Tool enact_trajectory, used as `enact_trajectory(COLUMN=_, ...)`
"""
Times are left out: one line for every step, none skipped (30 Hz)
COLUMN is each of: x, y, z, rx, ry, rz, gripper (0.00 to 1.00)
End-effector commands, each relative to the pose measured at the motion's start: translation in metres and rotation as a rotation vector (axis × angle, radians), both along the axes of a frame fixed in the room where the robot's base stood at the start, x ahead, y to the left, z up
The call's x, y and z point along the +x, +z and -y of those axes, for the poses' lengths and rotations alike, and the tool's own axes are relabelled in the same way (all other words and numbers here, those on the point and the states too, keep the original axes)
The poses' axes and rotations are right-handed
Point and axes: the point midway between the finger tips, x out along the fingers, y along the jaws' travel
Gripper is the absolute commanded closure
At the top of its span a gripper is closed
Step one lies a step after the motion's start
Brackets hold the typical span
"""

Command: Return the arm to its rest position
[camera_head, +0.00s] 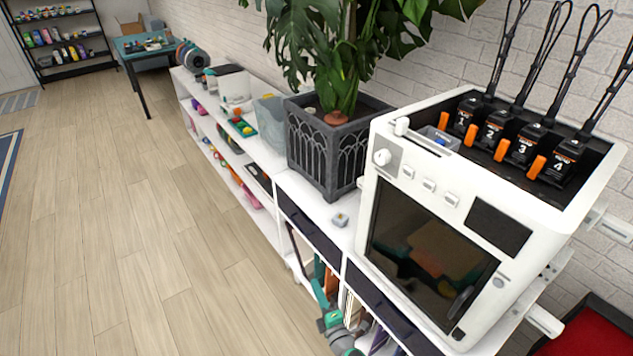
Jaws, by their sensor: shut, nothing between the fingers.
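My gripper (318,287) shows small and partly unclear at the bottom edge, in front of the white shelf unit (264,184). It is teal, shut and empty. My grey and teal arm runs down from it out of the frame. The gripper is apart from the white printer and the plant pot, lower than the shelf top.
A white printer (428,245) with several black cartridges stands on the shelf unit at right. A dark planter (322,150) with a leafy plant stands behind it. The wooden floor (140,230) at left is clear.

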Motion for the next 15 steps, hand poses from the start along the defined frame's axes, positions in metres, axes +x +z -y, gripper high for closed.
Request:
enact_trajectory(x=0.0, y=0.0, z=0.0, rx=0.0, ry=0.0, rz=0.0, gripper=1.0)
enact_trajectory(x=0.0, y=0.0, z=0.0, rx=0.001, ry=-0.001, rz=0.0, gripper=1.0)
enact_trajectory(x=-0.002, y=0.0, z=-0.001, rx=0.007, ry=-0.002, rz=-0.002, gripper=1.0)
enact_trajectory(x=-0.005, y=-0.001, z=-0.002, rx=0.014, ry=-0.003, rz=-0.003, gripper=1.0)
enact_trajectory(x=-0.009, y=-0.001, z=-0.003, rx=0.023, ry=-0.006, rz=-0.004, gripper=1.0)
enact_trajectory(x=-0.015, y=-0.001, z=-0.005, rx=0.043, ry=-0.012, rz=-0.006, gripper=1.0)
enact_trajectory(x=-0.022, y=-0.002, z=-0.007, rx=0.062, ry=-0.018, rz=-0.008, gripper=1.0)
enact_trajectory(x=-0.03, y=-0.001, z=-0.009, rx=0.085, ry=-0.024, rz=-0.011, gripper=1.0)
enact_trajectory(x=-0.042, y=-0.001, z=-0.013, rx=0.12, ry=-0.034, rz=-0.016, gripper=1.0)
enact_trajectory(x=-0.052, y=-0.001, z=-0.015, rx=0.15, ry=-0.043, rz=-0.02, gripper=1.0)
enact_trajectory(x=-0.063, y=0.0, z=-0.018, rx=0.182, ry=-0.052, rz=-0.024, gripper=1.0)
enact_trajectory(x=-0.077, y=0.001, z=-0.02, rx=0.225, ry=-0.064, rz=-0.03, gripper=1.0)
enact_trajectory(x=-0.088, y=0.003, z=-0.022, rx=0.26, ry=-0.075, rz=-0.036, gripper=1.0)
enact_trajectory(x=-0.099, y=0.004, z=-0.023, rx=0.292, ry=-0.086, rz=-0.042, gripper=1.0)
enact_trajectory(x=-0.114, y=0.006, z=-0.025, rx=0.335, ry=-0.098, rz=-0.048, gripper=1.0)
